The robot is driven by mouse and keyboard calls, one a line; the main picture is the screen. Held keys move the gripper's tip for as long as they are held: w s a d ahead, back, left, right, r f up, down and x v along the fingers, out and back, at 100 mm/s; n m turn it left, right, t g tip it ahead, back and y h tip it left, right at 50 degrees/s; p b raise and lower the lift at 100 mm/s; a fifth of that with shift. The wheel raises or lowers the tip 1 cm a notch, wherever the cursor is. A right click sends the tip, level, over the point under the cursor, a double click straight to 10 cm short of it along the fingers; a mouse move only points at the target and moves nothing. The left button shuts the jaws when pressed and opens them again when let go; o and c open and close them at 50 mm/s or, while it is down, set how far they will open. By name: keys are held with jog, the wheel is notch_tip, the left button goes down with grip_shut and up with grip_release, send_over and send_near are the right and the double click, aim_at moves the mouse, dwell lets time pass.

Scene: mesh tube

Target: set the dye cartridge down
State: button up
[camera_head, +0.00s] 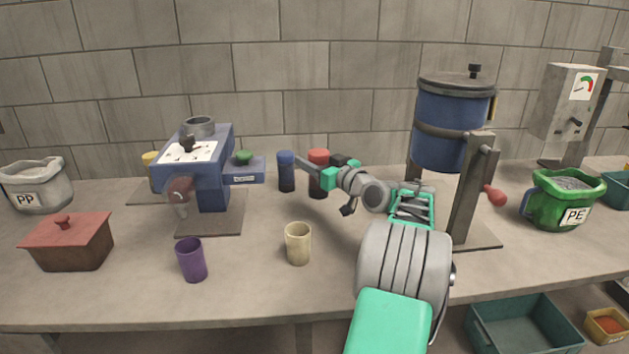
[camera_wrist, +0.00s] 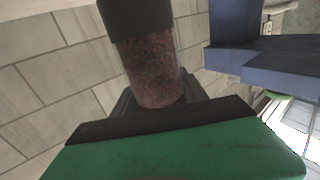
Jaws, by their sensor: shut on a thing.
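The dye cartridge, a cylinder with a red top and dark body (camera_head: 318,157), is upright behind the middle of the bench. My gripper (camera_head: 322,171) is shut on it, reaching in from the right. In the wrist view the cartridge (camera_wrist: 155,70) shows a speckled red-brown section and a dark section between my fingers. Its lower end is partly hidden in the head view, and I cannot tell whether it touches the bench.
A blue-topped cartridge (camera_head: 286,171) stands close to its left. A blue machine (camera_head: 212,180) with a green-topped piece (camera_head: 243,157) on its side shelf is farther left. A cream cup (camera_head: 298,244) and purple cup (camera_head: 191,260) stand in front. A blue drum (camera_head: 440,135) rises at right.

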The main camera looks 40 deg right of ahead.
notch_tip(320, 180, down, 7)
jog(key=w+d, duration=0.2)
jog(key=shift+d, duration=0.35)
jog(key=shift+f+b, duration=0.25)
jog(key=shift+b, duration=0.25)
jog(key=o, duration=1.5)
jog(key=shift+o, duration=0.2)
jog(key=s, duration=1.2)
jog(key=shift+a+r, duration=0.15)
jog(key=shift+r, duration=0.05)
